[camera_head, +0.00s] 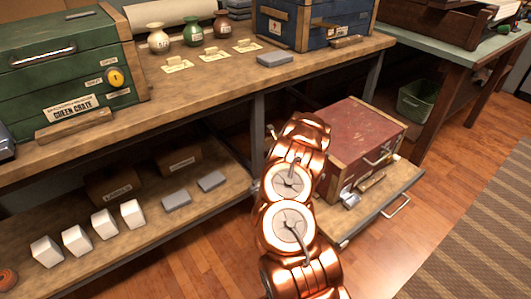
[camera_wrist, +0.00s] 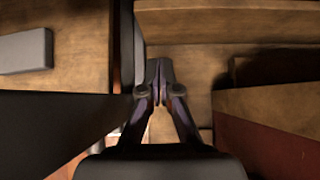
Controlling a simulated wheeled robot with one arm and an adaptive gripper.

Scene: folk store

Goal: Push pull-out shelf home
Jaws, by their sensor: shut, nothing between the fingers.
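The pull-out shelf (camera_head: 407,178) sticks out from under the right part of the workbench in the head view. A metal handle (camera_head: 397,206) is on its front edge. A red crate (camera_head: 352,140) with wooden trim sits on it; the crate's red side also shows at the right of the wrist view (camera_wrist: 270,150). My copper arm covers the shelf's left side in the head view and hides my gripper there. In the wrist view my gripper (camera_wrist: 158,66) is shut and empty, beside a dark post and left of the crate. I cannot tell whether it touches anything.
The workbench (camera_head: 200,95) above holds a green crate (camera_head: 65,70), a blue crate (camera_head: 315,22) and small vases. A bench leg (camera_head: 258,120) stands left of the shelf. The fixed lower shelf (camera_head: 150,245) holds white and grey blocks. Wooden floor is clear in front.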

